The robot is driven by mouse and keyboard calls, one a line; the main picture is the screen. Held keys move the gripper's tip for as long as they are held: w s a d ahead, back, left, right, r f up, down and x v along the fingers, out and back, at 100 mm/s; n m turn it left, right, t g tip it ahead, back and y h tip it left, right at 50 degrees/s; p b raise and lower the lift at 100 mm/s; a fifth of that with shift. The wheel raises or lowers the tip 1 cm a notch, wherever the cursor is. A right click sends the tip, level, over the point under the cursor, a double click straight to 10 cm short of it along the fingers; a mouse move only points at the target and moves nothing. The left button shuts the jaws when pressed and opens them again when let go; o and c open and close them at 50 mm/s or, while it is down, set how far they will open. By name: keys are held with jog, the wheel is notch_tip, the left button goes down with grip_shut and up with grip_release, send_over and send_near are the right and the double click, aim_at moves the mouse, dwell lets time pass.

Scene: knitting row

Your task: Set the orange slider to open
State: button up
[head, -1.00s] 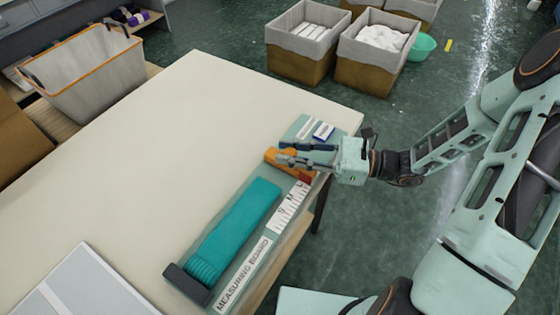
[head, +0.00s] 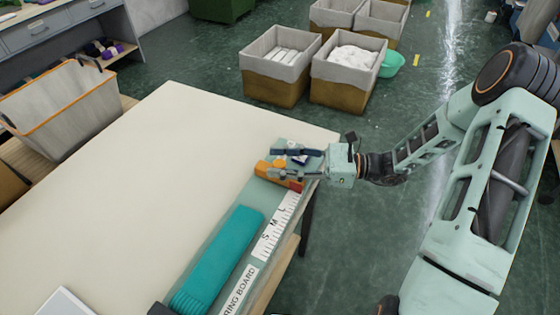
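The orange slider (head: 262,169) sits on the measuring board near its far end, with a red part at its right side beside the printed size scale (head: 275,228). My gripper (head: 277,162) reaches in from the right, its two dark fingers apart. The nearer finger lies over or against the slider and hides part of it. The farther finger is over the board beyond the slider. I cannot tell whether either finger touches it. Small white and blue labels on the board's far end are partly hidden by the fingers. The slider's setting is not readable.
Teal knit fabric (head: 217,262) lies along the board on the cream table (head: 130,190). The table is mostly bare left of the board. A white basket (head: 70,110) stands at left. Lined bins (head: 277,88) and a green bowl (head: 391,64) stand on the floor beyond.

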jog(key=d, duration=1.2)
jog(key=shift+s+a, duration=0.1)
jog(key=shift+s, duration=0.05)
